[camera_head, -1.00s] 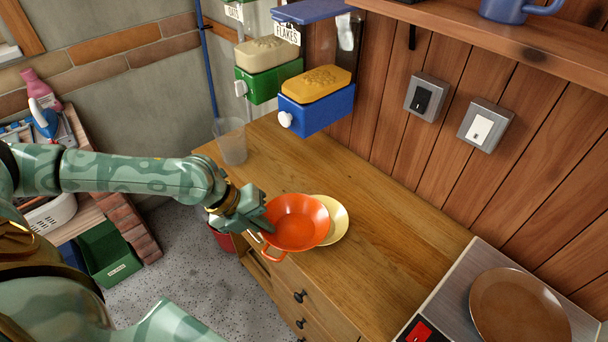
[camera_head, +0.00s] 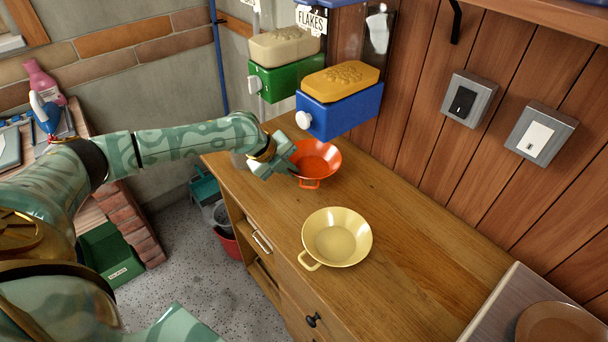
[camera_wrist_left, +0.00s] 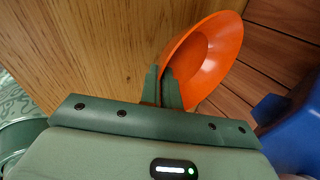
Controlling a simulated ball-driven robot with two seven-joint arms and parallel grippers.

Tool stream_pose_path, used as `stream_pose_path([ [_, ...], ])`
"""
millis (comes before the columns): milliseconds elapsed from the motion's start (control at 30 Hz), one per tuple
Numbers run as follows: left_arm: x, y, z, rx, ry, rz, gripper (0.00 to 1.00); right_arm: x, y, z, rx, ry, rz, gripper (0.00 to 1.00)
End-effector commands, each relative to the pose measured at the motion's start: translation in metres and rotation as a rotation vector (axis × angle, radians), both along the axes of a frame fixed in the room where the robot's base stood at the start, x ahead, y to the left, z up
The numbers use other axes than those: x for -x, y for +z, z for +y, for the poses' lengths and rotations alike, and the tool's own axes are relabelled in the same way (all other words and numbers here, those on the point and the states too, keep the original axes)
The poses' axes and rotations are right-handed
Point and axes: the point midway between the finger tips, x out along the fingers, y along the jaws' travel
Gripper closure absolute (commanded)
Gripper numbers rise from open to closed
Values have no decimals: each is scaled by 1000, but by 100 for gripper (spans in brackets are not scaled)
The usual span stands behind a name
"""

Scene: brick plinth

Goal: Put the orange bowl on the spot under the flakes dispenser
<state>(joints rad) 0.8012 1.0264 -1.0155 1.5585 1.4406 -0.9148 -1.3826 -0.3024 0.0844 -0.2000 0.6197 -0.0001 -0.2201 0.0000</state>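My left gripper (camera_head: 292,168) is at the bowl's left side. In the left wrist view its fingers (camera_wrist_left: 163,88) are closed on the rim of the orange bowl (camera_wrist_left: 207,62). I cannot tell whether the bowl touches the counter. The blue dispenser also shows at the right edge of the left wrist view (camera_wrist_left: 293,125). The spot under the dispenser is not clearly visible. My right gripper is out of view.
A yellow bowl (camera_head: 338,238) stands on the counter (camera_head: 400,245) nearer me. A green dispenser (camera_head: 284,82) hangs left of the blue one. The counter right of the yellow bowl is clear.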

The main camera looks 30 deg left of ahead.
Motion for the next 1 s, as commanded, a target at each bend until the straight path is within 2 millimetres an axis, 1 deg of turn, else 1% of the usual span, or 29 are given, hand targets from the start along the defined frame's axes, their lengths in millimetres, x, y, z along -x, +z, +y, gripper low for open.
stream_pose_path([
  [33,-12,0,-7,3,-1,-3,100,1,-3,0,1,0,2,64],
  [100,-22,-1,-12,1,0,-2,100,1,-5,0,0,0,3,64],
  [267,-33,0,-18,0,0,-1,100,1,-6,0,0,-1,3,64],
  [367,-35,-3,-19,-1,-1,1,100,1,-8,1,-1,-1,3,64],
  [467,-34,-16,-19,0,0,2,100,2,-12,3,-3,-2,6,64],
  [533,-34,-29,-19,1,1,5,100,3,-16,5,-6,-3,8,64],
  [600,-34,-36,-19,0,-1,3,100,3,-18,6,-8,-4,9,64],
  [833,-34,-35,-19,1,-1,0,100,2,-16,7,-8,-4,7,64],
  [933,-34,-38,-19,0,-1,1,100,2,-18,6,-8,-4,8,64],
  [967,-33,-39,-18,-1,-1,3,93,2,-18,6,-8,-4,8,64],
  [1000,-33,-39,-18,-1,-1,3,82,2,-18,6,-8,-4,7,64],
])
